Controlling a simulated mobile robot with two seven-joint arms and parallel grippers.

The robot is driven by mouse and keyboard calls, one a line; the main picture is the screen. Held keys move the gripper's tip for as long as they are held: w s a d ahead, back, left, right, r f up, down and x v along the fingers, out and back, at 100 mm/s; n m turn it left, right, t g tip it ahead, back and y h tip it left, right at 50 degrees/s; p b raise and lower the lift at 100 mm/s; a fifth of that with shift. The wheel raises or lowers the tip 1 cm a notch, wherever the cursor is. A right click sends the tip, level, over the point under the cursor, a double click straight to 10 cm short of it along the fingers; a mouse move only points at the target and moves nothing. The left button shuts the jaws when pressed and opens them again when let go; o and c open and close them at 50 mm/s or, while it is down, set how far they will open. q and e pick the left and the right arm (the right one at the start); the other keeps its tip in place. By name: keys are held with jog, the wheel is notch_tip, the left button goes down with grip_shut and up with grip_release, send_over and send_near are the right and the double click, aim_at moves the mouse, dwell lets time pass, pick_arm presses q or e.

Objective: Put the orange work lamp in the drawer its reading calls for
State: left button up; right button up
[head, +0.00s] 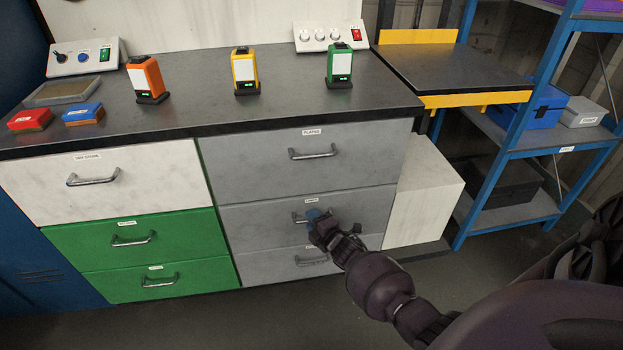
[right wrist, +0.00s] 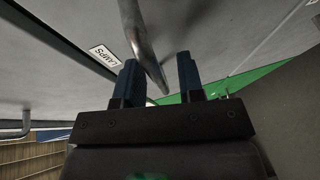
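The orange work lamp (head: 154,72) stands upright on the dark worktop, left of a yellow lamp (head: 234,70) and a green lamp (head: 330,65). Each has a small lit green display, too small to read. My right gripper (head: 312,217) is at the handle of the middle grey drawer (head: 260,222). In the right wrist view the label reads LAMPS (right wrist: 105,56). There the two fingers (right wrist: 160,82) are apart, with the bar handle (right wrist: 140,30) running between them and no clear grip on it. The drawer looks closed. My left gripper is out of view.
Above is a closed grey drawer labelled PLATES (head: 300,158); below is another grey drawer (head: 270,268). White (head: 140,185) and green (head: 90,240) drawers are at left. Red (head: 30,119) and blue (head: 83,115) boxes lie on the worktop. A blue shelf rack (head: 535,75) stands at right.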

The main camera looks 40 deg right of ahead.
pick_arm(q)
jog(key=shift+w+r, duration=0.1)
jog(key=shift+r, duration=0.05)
pick_arm(e)
jog(key=shift+w, duration=0.1)
jog(key=c, duration=0.6)
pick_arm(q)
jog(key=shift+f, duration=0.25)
pick_arm(e)
grip_shut()
